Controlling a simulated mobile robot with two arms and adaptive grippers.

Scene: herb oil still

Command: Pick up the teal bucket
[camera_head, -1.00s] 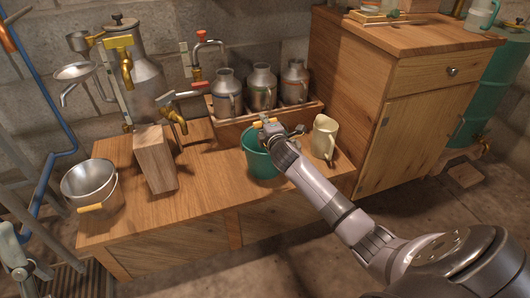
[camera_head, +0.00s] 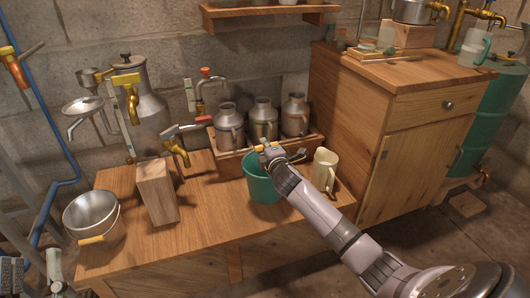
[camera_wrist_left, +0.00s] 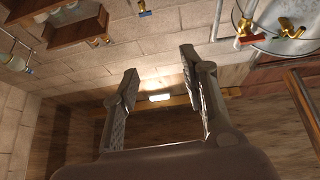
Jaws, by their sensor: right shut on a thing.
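I cannot tell whether the bucket's base touches the table. My left gripper (camera_head: 33,272) is at the lower left of the head view, away from the bucket. In the left wrist view, the left gripper (camera_wrist_left: 158,62) is open with nothing between its fingers.
A cream jug (camera_head: 325,170) stands right of the bucket. A wooden crate (camera_head: 232,164) with metal cans is behind it. A wooden block (camera_head: 158,192) and a metal bucket (camera_head: 92,217) stand on the left. A wooden cabinet (camera_head: 410,150) is at the right.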

